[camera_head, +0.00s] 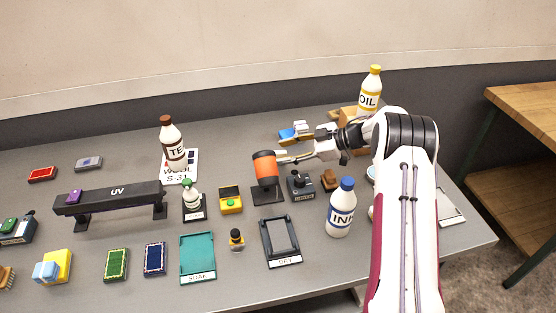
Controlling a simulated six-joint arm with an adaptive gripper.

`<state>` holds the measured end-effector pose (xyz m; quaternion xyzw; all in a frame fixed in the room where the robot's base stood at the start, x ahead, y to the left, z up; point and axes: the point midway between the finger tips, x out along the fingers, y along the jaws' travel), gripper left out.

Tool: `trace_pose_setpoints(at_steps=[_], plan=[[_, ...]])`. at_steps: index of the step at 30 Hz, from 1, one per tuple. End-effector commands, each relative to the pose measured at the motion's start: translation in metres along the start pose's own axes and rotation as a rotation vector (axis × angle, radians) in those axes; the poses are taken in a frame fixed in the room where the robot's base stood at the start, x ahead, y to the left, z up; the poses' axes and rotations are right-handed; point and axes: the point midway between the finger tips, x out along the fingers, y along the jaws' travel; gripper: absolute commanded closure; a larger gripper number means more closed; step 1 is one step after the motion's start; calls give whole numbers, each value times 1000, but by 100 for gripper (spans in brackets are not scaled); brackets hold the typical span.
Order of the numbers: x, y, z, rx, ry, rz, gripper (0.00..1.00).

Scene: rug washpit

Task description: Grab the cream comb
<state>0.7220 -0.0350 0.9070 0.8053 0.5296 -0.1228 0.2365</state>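I cannot make out a cream comb for certain in the head view. My gripper (289,147) reaches left from the arm over the back middle of the table. Its two fingers look spread apart, with a gap between them and nothing clearly held. The lower finger ends close to an orange and black cylinder (264,166) on a dark stand; I cannot tell if they touch. A small blue and tan item (289,133) shows beside the upper finger. My arm covers part of the table's right side.
An INK bottle (341,210) stands near my arm, an OIL bottle (369,92) behind it. A TE-labelled bottle (172,145) stands at the back. A UV bar (112,197), teal SOAK tray (198,258) and grey DRY tray (266,245) lie left and front. A wooden table (520,110) stands right.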

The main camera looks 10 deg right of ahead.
Motion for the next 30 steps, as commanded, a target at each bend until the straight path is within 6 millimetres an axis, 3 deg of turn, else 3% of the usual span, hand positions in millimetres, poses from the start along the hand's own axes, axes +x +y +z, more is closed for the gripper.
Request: trace_pose_setpoints(at_steps=[6, 21, 22, 26, 30], plan=[[16, -1, 0, 0, 0, 0, 60], [16, 0, 0, 0, 0, 1, 60], [16, 0, 0, 0, 0, 1, 63], [16, 0, 0, 0, 0, 1, 96], [16, 0, 0, 0, 0, 0, 100]])
